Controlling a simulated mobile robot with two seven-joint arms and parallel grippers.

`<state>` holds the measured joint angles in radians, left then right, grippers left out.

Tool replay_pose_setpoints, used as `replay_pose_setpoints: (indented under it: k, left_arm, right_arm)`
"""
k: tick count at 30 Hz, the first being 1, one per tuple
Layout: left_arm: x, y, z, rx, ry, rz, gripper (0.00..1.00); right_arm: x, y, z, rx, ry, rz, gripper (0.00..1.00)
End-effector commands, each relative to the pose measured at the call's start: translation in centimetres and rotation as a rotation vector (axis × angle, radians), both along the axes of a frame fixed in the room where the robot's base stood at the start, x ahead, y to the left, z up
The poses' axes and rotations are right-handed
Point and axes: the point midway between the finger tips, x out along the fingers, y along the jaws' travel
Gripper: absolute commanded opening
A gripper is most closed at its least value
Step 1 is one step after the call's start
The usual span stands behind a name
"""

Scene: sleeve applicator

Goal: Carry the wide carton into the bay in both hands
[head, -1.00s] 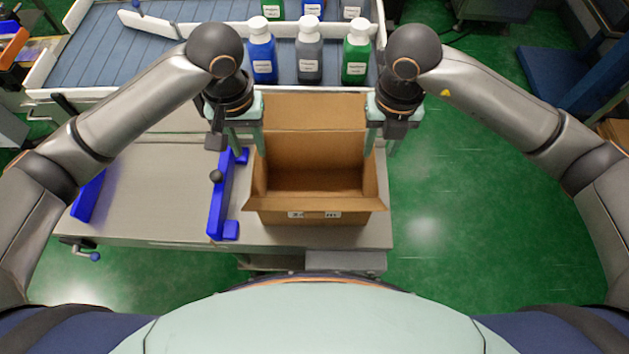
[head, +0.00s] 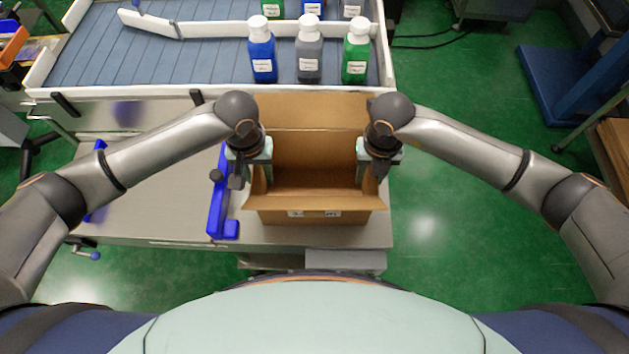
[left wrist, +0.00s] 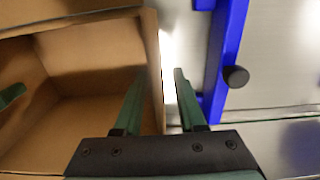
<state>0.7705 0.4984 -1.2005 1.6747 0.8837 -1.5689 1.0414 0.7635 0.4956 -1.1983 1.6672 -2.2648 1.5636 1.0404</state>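The wide carton (head: 315,215) is an open brown box with its flaps up, standing upright on the grey bench. My left gripper (head: 256,178) is at its left wall. In the left wrist view its two fingers (left wrist: 158,85) stand apart, one inside the carton (left wrist: 75,60) and one outside, with a gap beside the wall. My right gripper (head: 371,172) is at the right wall, one finger inside; its fingers look apart, though the arm partly hides them. Two blue guides, one (head: 217,205) just left of the carton and one (head: 97,205) further left, bound a bare stretch of bench.
The bench top (head: 160,205) between the blue guides is clear. The near guide carries a dark knob (left wrist: 236,76). Behind the bench, a conveyor (head: 190,65) holds several bottles, including a blue one (head: 262,55) and a green one (head: 356,55). Green floor lies to the right.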

Motion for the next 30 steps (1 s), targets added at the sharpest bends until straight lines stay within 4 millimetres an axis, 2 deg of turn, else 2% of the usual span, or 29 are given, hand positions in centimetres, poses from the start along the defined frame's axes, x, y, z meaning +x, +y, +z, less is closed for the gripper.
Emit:
replay_pose_setpoints:
  k: [5,15,30]
  left_arm:
    - [-0.02,-0.02,0.01,0.000,0.000,0.000,0.38]
    - [-0.01,-0.02,0.04,-0.001,0.000,0.000,0.00]
    - [0.00,-0.02,0.06,-0.001,0.000,0.000,0.00]
  right_arm:
    - [-0.03,0.01,0.00,0.000,0.001,0.000,0.38]
    - [-0.02,0.01,0.03,0.000,0.001,0.000,0.00]
    - [-0.01,-0.01,0.05,0.000,0.001,0.000,0.00]
